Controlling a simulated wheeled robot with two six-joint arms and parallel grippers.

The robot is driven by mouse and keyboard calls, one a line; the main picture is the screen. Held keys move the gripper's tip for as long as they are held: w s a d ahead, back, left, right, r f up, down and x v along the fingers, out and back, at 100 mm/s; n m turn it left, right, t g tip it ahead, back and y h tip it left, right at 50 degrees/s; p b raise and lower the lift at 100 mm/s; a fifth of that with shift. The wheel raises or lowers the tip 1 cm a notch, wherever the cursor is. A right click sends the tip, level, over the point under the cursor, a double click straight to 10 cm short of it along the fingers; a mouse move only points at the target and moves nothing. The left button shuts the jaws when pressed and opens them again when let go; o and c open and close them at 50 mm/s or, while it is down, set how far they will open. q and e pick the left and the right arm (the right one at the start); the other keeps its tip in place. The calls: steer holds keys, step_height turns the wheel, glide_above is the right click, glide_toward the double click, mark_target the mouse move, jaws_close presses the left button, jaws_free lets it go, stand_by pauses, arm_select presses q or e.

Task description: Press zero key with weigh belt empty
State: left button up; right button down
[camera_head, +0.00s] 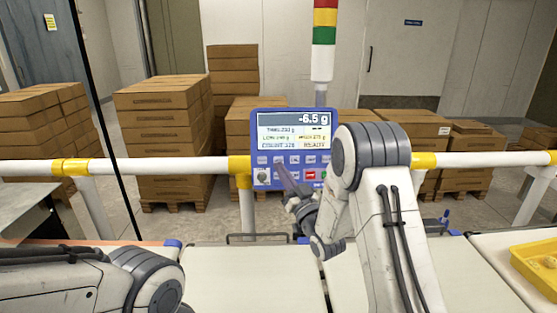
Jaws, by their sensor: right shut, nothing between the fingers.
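The blue weigher terminal (292,125) stands behind the belts on the rail. Its screen reads -6.5 g, with smaller lines of text below. Under the screen are rows of small keys (310,160), one of them red. My right gripper (280,168) is shut and empty, its tip in front of the left part of the lower keys. I cannot tell whether it touches a key, and it hides some of them. The pale belt (230,275) in the middle is bare where it shows; my right arm covers part of the belts. My left gripper is out of view; only my left arm shows.
A white and yellow rail (190,166) runs across behind the belts. A red, yellow and green light tower (323,40) rises above the terminal. A yellow tray (540,262) sits at the far right. Stacked cartons (165,130) stand beyond the rail.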

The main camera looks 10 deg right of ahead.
mark_target(274, 157)
steer(key=shift+w+d+f+b, duration=0.2)
steer(key=shift+w+f, duration=0.05)
steer(key=shift+w, duration=0.6)
steer(key=shift+w+d+f+b, duration=0.15)
steer(key=shift+w+f+b, duration=0.15)
steer(key=shift+w, duration=0.55)
steer(key=shift+w+d+f+b, duration=0.15)
steer(key=shift+w+d+f, duration=0.1)
steer(key=shift+w, duration=0.6)
steer(key=shift+w+f+b, duration=0.1)
steer(key=shift+w+b, duration=0.3)
steer(key=shift+b, duration=0.1)
steer(key=shift+w+d+f+b, duration=0.1)
steer(key=shift+w+f+b, duration=0.05)
steer(key=shift+w+b, duration=0.25)
stand_by(0.5)
steer(key=shift+s, duration=0.2)
steer(key=shift+s+a+r, duration=0.2)
steer(key=shift+s+r, duration=0.05)
steer(key=shift+s, duration=0.35)
